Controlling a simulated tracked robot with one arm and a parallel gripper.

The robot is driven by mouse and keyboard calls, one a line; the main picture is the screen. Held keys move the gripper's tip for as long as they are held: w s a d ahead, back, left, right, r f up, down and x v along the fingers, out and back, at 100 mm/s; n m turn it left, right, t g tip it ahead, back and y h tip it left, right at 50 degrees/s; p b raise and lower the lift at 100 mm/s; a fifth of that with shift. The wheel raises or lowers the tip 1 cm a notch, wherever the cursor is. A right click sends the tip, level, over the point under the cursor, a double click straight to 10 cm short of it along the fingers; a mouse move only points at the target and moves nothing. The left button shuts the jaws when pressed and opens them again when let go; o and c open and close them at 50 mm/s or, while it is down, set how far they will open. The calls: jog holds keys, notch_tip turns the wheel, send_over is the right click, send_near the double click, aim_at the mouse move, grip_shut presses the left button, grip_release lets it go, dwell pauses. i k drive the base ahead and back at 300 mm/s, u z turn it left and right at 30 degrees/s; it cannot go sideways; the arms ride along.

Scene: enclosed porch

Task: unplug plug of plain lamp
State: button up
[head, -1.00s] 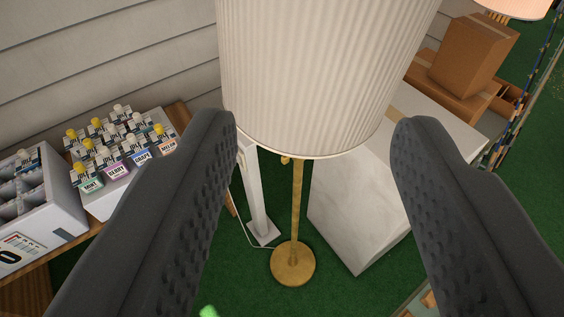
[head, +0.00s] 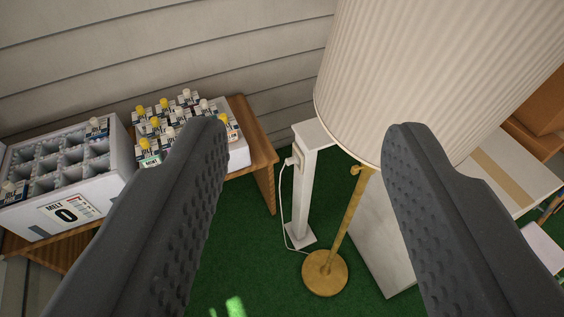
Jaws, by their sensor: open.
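The plain lamp has a pleated cream shade (head: 425,75), a brass pole and a round brass base (head: 325,273) on the green floor. A white post (head: 304,190) stands just left of the lamp. A small pale plug (head: 292,161) sits at the post's upper left side, and a white cord (head: 283,205) hangs from it and runs down toward the lamp base. My gripper (head: 308,135) is open and empty, its two dark fingers in the foreground. The post, plug and cord show between the fingers, farther away.
A wooden table (head: 258,160) at left holds a compartmented white box (head: 65,185) and a tray of small bottles (head: 170,125). A white block (head: 375,240) stands behind the lamp, with cardboard boxes at right. Green floor (head: 185,240) is open below the table.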

aim_at(288, 161)
jog(key=z, duration=0.05)
jog(key=k, duration=0.55)
jog(key=u, duration=0.6)
jog(key=i, duration=1.75)
jog(key=z, duration=0.35)
